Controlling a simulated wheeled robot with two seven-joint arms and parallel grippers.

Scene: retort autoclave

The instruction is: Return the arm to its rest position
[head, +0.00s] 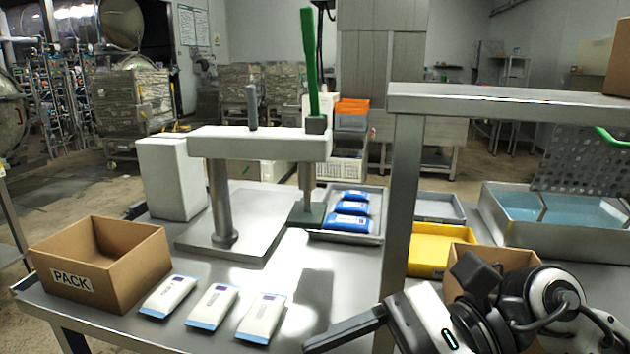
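My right arm comes in at the lower right. Its gripper (345,331) has a white and black body with a green light and points left, low over the front of the table. A long dark finger shows at the bottom edge; I cannot tell whether the gripper is open or shut. No held thing is visible at it. My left gripper is not in view.
A PACK carton (100,262) and several white pouches, one here (262,317), lie at front left. A press with a green lever (310,65) stands behind. Blue pouches (351,223) lie in a grey tray. A steel post (402,200), yellow bin (440,245) and carton (500,258) stand right.

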